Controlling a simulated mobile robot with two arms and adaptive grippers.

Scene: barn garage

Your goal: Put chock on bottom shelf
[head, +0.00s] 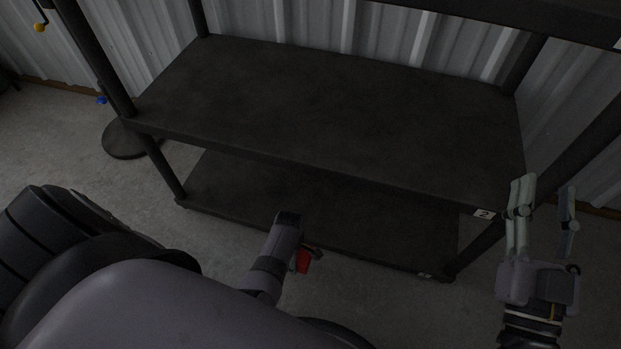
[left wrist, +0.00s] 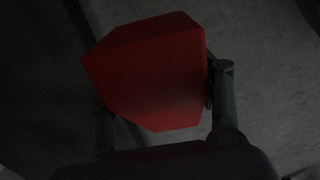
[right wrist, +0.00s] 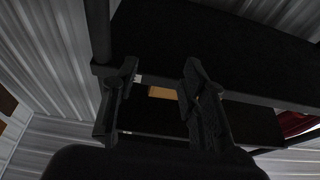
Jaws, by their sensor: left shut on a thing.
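The red chock (left wrist: 155,75) is between the fingers of my left gripper (left wrist: 165,95), which is shut on it, in the left wrist view. In the head view only a small red part of the chock (head: 303,261) shows beside my left arm, in front of the bottom shelf's front edge. The dark bottom shelf (head: 330,205) is low, under the middle shelf; its visible part is bare. My right gripper (head: 543,215) is open and empty in front of the rack's right end. In the right wrist view its two fingers (right wrist: 158,85) stand apart.
The middle shelf (head: 330,110) is bare and overhangs the bottom one, with a "2" label (head: 483,213) at its front right corner. Dark posts stand at the rack's corners. A round dark base (head: 125,140) stands on the floor at left. Corrugated wall is behind.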

